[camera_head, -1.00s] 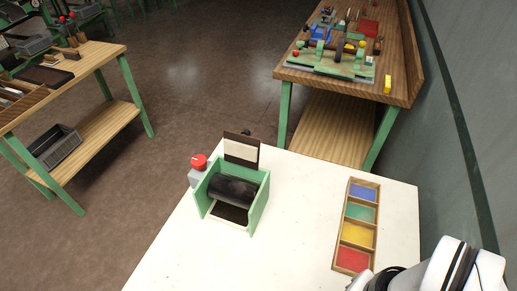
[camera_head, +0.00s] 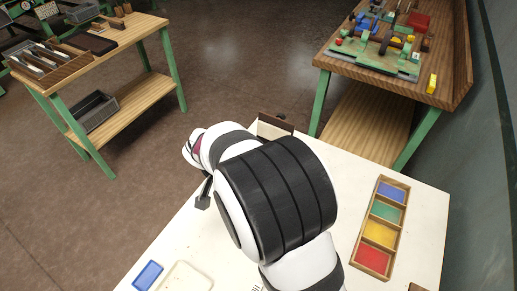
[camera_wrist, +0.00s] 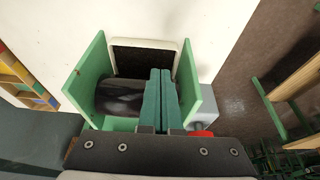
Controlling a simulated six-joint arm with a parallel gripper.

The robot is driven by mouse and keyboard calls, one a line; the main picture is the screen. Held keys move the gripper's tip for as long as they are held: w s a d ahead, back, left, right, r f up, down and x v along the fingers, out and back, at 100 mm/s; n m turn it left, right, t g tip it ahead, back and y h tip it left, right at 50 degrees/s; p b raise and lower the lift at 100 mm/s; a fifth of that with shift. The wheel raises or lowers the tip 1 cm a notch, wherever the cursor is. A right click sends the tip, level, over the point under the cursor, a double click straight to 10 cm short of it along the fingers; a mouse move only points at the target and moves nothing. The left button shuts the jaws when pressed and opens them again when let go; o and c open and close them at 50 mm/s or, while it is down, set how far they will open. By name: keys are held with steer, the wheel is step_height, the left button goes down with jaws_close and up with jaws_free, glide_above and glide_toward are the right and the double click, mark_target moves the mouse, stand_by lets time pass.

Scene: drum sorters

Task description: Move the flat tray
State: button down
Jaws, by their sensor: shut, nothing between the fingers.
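A flat tray (camera_wrist: 143,42) with a pale rim and dark inside lies at the drum sorter's open end in the wrist view. My gripper (camera_wrist: 160,73) is shut and empty, its green fingers together. The fingertips overlap the tray's inner area in that view; I cannot tell whether they touch it. The sorter's green side walls (camera_wrist: 88,72) flank a black drum (camera_wrist: 125,97), partly behind the fingers. In the head view my arm hides most of the sorter and this tray.
A wooden box with coloured compartments (camera_head: 366,249) stands on the right of the white table (camera_head: 335,190). A cream flat piece (camera_head: 187,276) and a blue-topped piece (camera_head: 148,274) lie at the front left. A red button (camera_wrist: 201,133) is beside the sorter.

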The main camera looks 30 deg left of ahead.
steer(key=x, duration=0.7)
steer(key=shift+w+d+f, duration=0.1)
steer(key=shift+w+f, duration=0.05)
steer(key=shift+f, duration=0.25)
steer(key=s, duration=1.5)
steer(key=shift+s, duration=0.2)
